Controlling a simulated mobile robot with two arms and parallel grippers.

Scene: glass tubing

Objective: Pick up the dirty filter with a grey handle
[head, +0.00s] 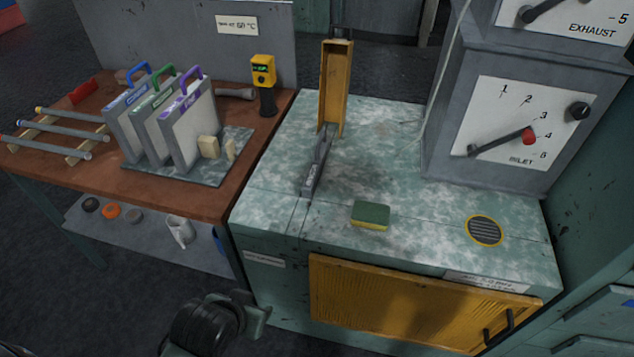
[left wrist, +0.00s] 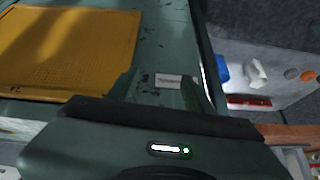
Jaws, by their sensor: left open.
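A narrow grey handle (head: 317,165) stands up from the top of the green machine (head: 400,165), in front of an upright, open yellow lid (head: 335,88). Its filter body is hidden, so I cannot see whether it is dirty. My left gripper (head: 258,312) is low in front of the machine's left front corner, well apart from the handle. It is open and looks empty. In the left wrist view, the yellow front panel (left wrist: 70,50) shows, but the handle does not. My right gripper is not in view.
Three filters with blue, green and purple handles (head: 183,85) stand on a brown table (head: 215,195) at left. A sponge (head: 370,215) and a round vent (head: 484,231) are on the machine top. A grey dial box (head: 510,120) rises at right.

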